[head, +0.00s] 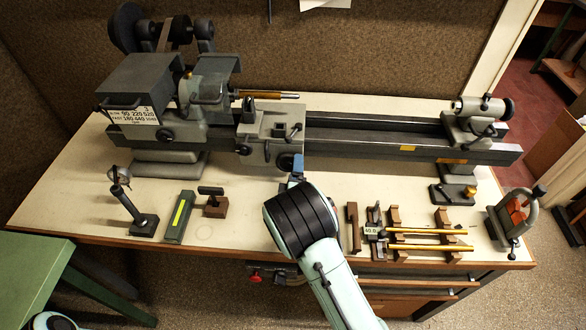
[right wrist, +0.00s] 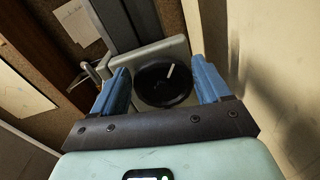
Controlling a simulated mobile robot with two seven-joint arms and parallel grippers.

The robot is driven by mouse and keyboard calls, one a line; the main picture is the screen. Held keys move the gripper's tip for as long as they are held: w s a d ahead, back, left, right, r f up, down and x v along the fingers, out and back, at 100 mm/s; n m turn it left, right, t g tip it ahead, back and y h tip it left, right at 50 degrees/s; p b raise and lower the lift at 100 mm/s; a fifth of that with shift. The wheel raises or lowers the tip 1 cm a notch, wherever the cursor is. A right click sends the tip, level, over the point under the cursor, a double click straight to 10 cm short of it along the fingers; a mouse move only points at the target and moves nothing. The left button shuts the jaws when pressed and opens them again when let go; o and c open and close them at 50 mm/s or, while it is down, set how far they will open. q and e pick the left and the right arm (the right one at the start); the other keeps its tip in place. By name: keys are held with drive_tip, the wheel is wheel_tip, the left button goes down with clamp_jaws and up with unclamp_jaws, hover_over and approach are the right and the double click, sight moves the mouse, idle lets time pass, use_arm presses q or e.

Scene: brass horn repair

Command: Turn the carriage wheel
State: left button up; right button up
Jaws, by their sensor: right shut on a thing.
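The lathe carriage (head: 268,130) sits on the bed near the headstock. Its carriage wheel (head: 285,161) is a dark round handwheel on the front face. In the right wrist view the wheel (right wrist: 155,88) is black with a pale handle, and it lies between my blue fingers. My right gripper (head: 297,164) reaches the carriage front from below and is shut on the wheel. The gripper (right wrist: 161,68) also shows in the right wrist view, one finger on each side of the wheel. My left gripper is not in view.
The dark lathe bed (head: 370,138) runs right to the tailstock (head: 475,122). A wooden rack (head: 397,235) with brass rods stands right of my arm. A dark block with a yellow strip (head: 179,217) and a small stand (head: 135,210) are on the left.

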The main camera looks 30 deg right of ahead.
drive_tip(key=shift+d+r, duration=0.5)
drive_tip(key=shift+d, duration=0.05)
drive_tip(key=c, duration=0.5)
drive_tip(key=shift+s+d+n, duration=0.1)
drive_tip(key=shift+n, duration=0.2)
drive_tip(key=shift+c, duration=1.1)
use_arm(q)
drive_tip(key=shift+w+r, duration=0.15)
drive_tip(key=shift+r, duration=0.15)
use_arm(e)
drive_tip(key=o, duration=1.7)
drive_tip(key=shift+a+f, duration=0.3)
drive_tip(key=shift+a, duration=0.05)
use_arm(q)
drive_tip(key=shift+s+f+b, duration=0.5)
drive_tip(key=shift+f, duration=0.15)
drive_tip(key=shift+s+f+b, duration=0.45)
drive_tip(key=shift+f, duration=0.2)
use_arm(e)
drive_tip(key=shift+o, duration=0.2)
drive_tip(key=v, duration=1.3)
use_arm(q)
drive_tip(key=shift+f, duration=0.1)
use_arm(e)
drive_tip(key=shift+s+a+f, duration=0.15)
drive_tip(key=shift+f, duration=0.05)
